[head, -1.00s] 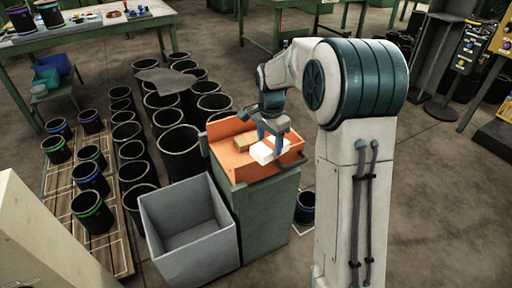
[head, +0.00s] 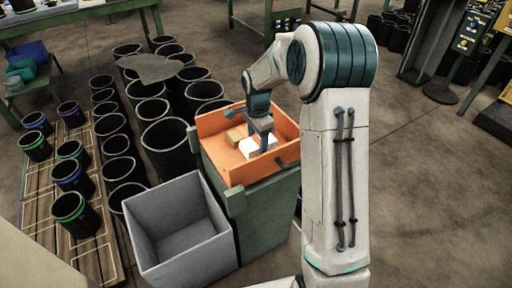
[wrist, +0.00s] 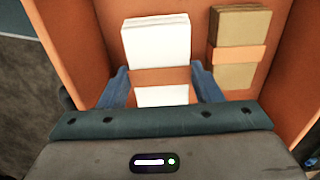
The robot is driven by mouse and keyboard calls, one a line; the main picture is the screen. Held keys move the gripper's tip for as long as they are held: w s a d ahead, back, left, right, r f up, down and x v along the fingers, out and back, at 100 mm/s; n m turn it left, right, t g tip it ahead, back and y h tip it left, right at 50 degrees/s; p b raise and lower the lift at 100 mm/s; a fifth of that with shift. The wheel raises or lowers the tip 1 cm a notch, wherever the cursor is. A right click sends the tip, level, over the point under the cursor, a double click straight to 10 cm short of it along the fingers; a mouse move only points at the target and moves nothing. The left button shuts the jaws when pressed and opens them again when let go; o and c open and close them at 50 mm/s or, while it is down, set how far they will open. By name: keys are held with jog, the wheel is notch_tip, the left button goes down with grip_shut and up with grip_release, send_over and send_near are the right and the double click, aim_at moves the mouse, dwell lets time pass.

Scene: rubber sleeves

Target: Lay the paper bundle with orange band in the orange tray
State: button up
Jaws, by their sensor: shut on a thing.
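The paper bundle with orange band (wrist: 156,40) is a white stack with an orange band around its middle. It sits between the two blue fingers of my gripper (wrist: 158,78), which is shut on it. In the head view the white bundle (head: 250,148) is inside the orange tray (head: 219,158), low near its floor, under my gripper (head: 262,141). I cannot tell whether it touches the floor. A brown bundle, also with an orange band (wrist: 237,55), lies in the tray to its right in the wrist view.
The tray sits on a green cabinet (head: 265,215) with a dark handle at its right side. A grey open bin (head: 180,225) stands to the left of the cabinet. Several black sleeves (head: 165,145) stand on the floor and on a wooden pallet (head: 95,250) at left.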

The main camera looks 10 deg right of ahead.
aim_at(257, 141)
notch_tip(257, 141, down, 4)
jog(key=shift+r+b, duration=0.1)
jog(key=shift+b, duration=0.2)
jog(key=shift+r, duration=0.1)
jog(key=shift+a, duration=0.1)
jog(key=o, duration=1)
